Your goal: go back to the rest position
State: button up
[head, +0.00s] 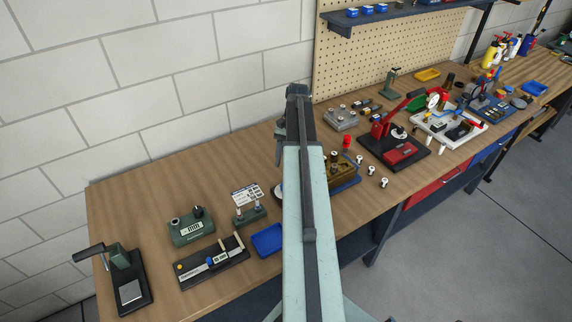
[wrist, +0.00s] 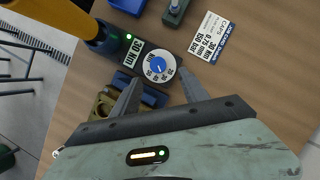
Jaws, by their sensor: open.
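My gripper (wrist: 159,77) is open in the wrist view, its two grey fingers spread with nothing between them. They point toward a dark device with a white and blue dial (wrist: 159,66) and a "30 Nm" label. I cannot tell whether the fingertips touch it. In the head view my pale green arm reaches up the middle of the picture over the bench, and the fingers are hard to make out there.
The wooden bench (head: 140,200) runs along a block wall. A blue tray (head: 268,240), a green display unit (head: 191,228) and a small press (head: 126,275) stand left of my arm. Several white-topped pieces, a red press (head: 400,153) and a white tray (head: 449,137) stand to the right.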

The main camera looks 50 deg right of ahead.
dwell(0.4)
jog(key=w+a+n+h, duration=0.1)
jog(key=w+a+n, duration=0.1)
jog(key=a, duration=1)
jog(key=w+a+f+n, duration=0.1)
jog(key=w+a+n, duration=0.2)
jog(key=a, duration=0.8)
jog(key=w+a+n+g+h+b, duration=0.1)
jog(key=w+a+n, duration=0.2)
jog(key=a, duration=0.9)
jog(key=shift+w+a+f+h, duration=0.15)
jog(key=shift+w+a+f, duration=0.05)
jog(key=shift+w, duration=0.55)
jog(key=shift+w+a+f+h, duration=0.15)
jog(key=shift+w+f, duration=0.05)
jog(key=shift+w, duration=0.5)
jog(key=a+n+t, duration=0.1)
jog(key=a+n, duration=0.1)
jog(key=a+n+h, duration=0.1)
jog(key=a+n, duration=0.1)
jog(key=a, duration=0.1)
jog(key=s+a+f+n+t, duration=0.1)
jog(key=a, duration=0.1)
jog(key=shift+a+n+t+h, duration=0.25)
jog(key=shift+n+t+h, duration=0.05)
jog(key=shift+n, duration=0.1)
